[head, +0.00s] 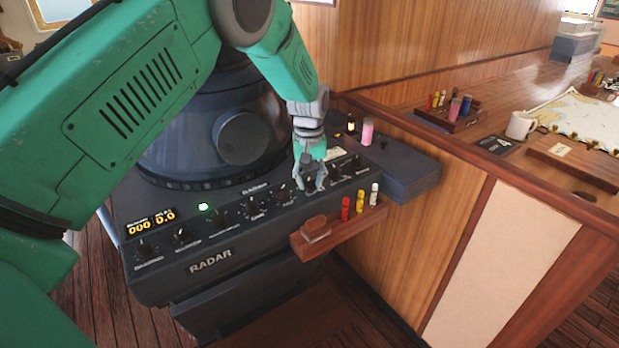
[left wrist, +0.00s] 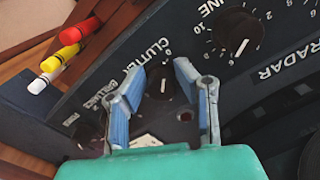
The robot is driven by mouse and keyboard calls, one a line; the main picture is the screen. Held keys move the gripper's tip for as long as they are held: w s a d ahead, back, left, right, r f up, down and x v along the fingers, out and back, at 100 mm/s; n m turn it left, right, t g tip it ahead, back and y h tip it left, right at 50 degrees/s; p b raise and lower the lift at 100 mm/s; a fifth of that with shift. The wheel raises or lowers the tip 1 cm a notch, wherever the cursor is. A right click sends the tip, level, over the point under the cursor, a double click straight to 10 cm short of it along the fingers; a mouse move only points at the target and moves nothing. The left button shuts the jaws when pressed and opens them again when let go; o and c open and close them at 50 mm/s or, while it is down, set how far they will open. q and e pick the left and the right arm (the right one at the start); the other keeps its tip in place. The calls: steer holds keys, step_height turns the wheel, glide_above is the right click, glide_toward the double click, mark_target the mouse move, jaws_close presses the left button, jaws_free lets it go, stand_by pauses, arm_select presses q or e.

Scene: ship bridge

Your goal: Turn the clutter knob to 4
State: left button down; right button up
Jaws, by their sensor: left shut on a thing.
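The black clutter knob (left wrist: 161,82) is on the sloped face of the radar console (head: 225,285). In the left wrist view the word CLUTTER is printed beside it, and a white pointer line shows on its top. The scale numbers around it are mostly hidden or too small to read. My left gripper (head: 311,183) reaches down to the console's row of knobs. In the left wrist view its blue fingers (left wrist: 172,76) stand on either side of the clutter knob, shut on it. My right gripper is not in view.
The tune knob (left wrist: 239,32) is close beside my fingers. Several other knobs line the panel. A wooden tray (head: 330,238) with red, yellow and white markers juts out below. A pink cylinder (head: 367,132) stands on the console's right side. A wooden counter holds a mug (head: 520,125).

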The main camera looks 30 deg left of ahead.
arm_select(q)
steer(key=shift+w+a, duration=0.4)
steer(key=shift+a, duration=0.3)
steer(key=shift+w, duration=0.15)
steer(key=shift+d+f, duration=0.1)
steer(key=shift+d, duration=0.4)
steer(key=shift+a+f, duration=0.1)
steer(key=shift+a, duration=0.2)
steer(key=shift+d, duration=0.25)
steer(key=shift+s+f, duration=0.15)
steer(key=shift+s, duration=0.1)
steer(key=c, duration=1.3)
jaws_free()
steer(key=shift+o, duration=0.2)
